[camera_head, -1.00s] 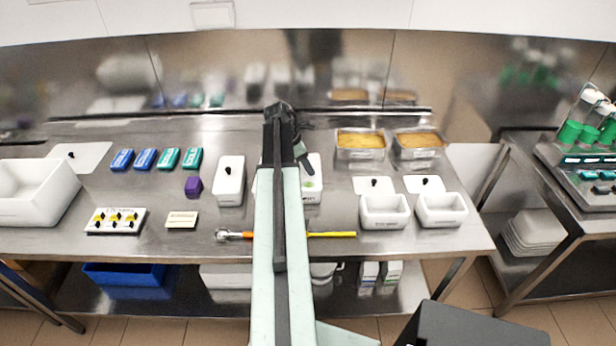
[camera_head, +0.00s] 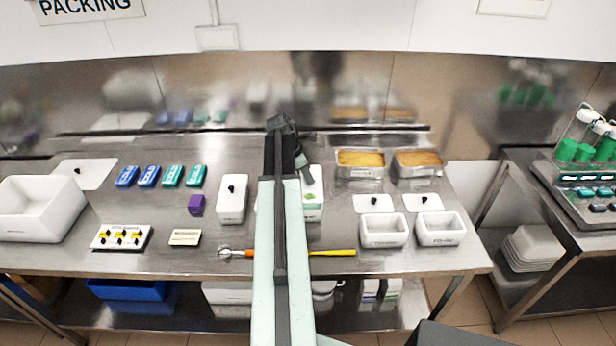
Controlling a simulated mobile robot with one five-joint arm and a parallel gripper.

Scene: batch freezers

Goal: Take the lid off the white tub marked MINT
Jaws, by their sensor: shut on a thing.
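A white tub (camera_head: 312,212) stands near the middle of the steel table, partly behind my arm. A small patch of green shows near its top, and its label is too small to read. My gripper (camera_head: 301,155) is over the tub and shut on the lid. My arm hides the jaws' contact and most of the lid, so I cannot tell how far the lid is from the rim.
A lidded white tub (camera_head: 232,208) with a black knob stands left of my arm. Two open white tubs (camera_head: 383,232) (camera_head: 441,230) and metal pans (camera_head: 360,172) (camera_head: 418,171) are at right. An orange-and-yellow tool (camera_head: 333,253) lies in front. A purple block (camera_head: 196,205) is at left.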

